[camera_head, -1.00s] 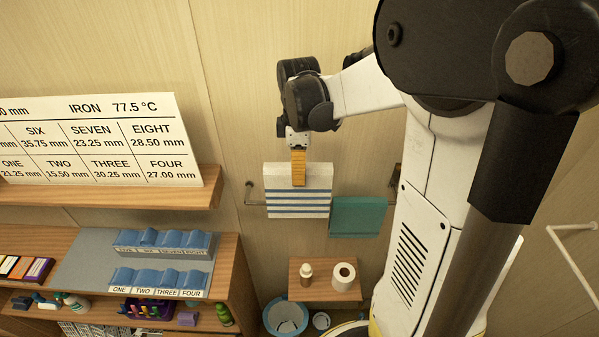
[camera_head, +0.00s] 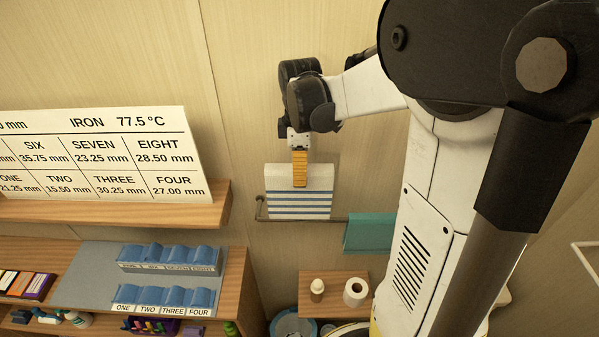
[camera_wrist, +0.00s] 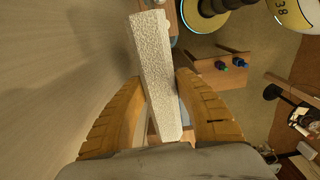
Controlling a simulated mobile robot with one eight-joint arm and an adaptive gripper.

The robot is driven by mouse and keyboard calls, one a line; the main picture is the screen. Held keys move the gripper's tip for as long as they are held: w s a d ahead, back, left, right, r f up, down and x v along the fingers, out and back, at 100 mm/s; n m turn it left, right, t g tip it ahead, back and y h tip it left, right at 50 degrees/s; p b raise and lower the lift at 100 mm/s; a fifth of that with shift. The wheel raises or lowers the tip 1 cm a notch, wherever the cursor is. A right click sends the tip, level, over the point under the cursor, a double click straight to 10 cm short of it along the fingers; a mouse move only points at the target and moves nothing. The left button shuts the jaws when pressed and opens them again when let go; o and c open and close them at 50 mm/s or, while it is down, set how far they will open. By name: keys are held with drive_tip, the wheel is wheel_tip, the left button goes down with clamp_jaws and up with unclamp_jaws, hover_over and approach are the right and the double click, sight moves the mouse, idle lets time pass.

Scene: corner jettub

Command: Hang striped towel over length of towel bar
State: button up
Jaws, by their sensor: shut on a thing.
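The striped towel (camera_head: 299,205), white with blue stripes, hangs upright from my gripper (camera_head: 300,183). The orange fingers are shut on its top edge. In the wrist view, my gripper (camera_wrist: 165,115) has the towel's white folded edge (camera_wrist: 155,70) between its fingers. The towel bar (camera_head: 338,219) runs along the wall, level with the towel's bottom edge. The towel covers part of the bar; I cannot tell whether they touch.
A small wooden shelf (camera_head: 334,289) with a toilet roll (camera_head: 355,292) and a bottle (camera_head: 317,289) is below the bar. A wooden shelf (camera_head: 120,212) with a sign (camera_head: 95,155) stands left. The wall above the bar is clear.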

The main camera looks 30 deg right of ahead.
sight(300, 218)
wheel_tip(300, 218, down, 19)
drive_tip(key=b, duration=1.6)
drive_tip(key=shift+f, duration=0.1)
idle(0.5)
drive_tip(key=o, duration=0.9)
